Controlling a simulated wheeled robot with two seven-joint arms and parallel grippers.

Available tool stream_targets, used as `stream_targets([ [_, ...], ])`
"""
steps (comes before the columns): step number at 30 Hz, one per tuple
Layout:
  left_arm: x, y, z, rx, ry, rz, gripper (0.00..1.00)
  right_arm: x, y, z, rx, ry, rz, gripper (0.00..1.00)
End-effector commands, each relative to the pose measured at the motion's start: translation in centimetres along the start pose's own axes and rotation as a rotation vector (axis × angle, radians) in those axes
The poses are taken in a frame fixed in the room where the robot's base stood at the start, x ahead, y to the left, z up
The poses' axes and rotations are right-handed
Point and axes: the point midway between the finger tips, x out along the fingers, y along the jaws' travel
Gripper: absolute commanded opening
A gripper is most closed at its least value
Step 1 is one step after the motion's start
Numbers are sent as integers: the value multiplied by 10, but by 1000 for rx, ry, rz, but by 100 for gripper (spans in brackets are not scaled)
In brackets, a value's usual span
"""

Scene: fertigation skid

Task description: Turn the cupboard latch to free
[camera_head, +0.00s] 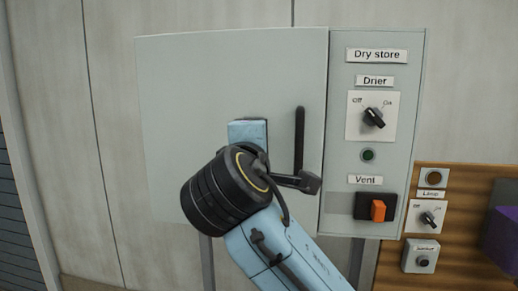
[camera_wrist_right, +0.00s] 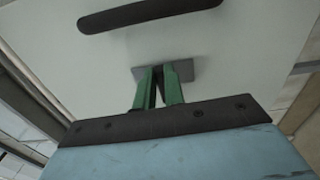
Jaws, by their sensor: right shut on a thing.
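The cupboard door (camera_head: 220,75) is a pale grey panel and looks closed. Its dark bar handle (camera_head: 299,140) stands upright near the door's right edge; the handle also shows at the top of the right wrist view (camera_wrist_right: 150,14). My right gripper (camera_wrist_right: 160,76) has its green fingers close together at a small grey latch plate (camera_wrist_right: 184,69) on the door. The fingers are shut on the latch, which is mostly hidden between them. In the head view my right arm covers the latch, so its angle cannot be read. My left gripper is not in view.
Right of the door is a "Dry store" panel (camera_head: 340,95) with a Drier knob (camera_head: 373,117), a green button (camera_head: 368,155) and an orange Vent switch (camera_head: 378,210). A wooden board (camera_head: 455,250) with a Lamp knob (camera_head: 428,218) is lower right. A purple object (camera_head: 502,232) is at the edge.

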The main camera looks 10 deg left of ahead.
Motion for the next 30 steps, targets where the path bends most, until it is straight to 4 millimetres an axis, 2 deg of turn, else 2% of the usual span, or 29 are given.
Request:
stream_targets([
  [20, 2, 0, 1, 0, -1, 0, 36, 0, -1, 0, 56, 0, -1, 0],
  [21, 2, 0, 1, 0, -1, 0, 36, 0, -1, 0, 56, 0, -1, 16],
  [25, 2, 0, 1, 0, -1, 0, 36, 0, -1, 0, 55, 0, -1, 33],
  [30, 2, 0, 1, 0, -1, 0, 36, 0, -1, 0, 54, 0, -1, 33],
])
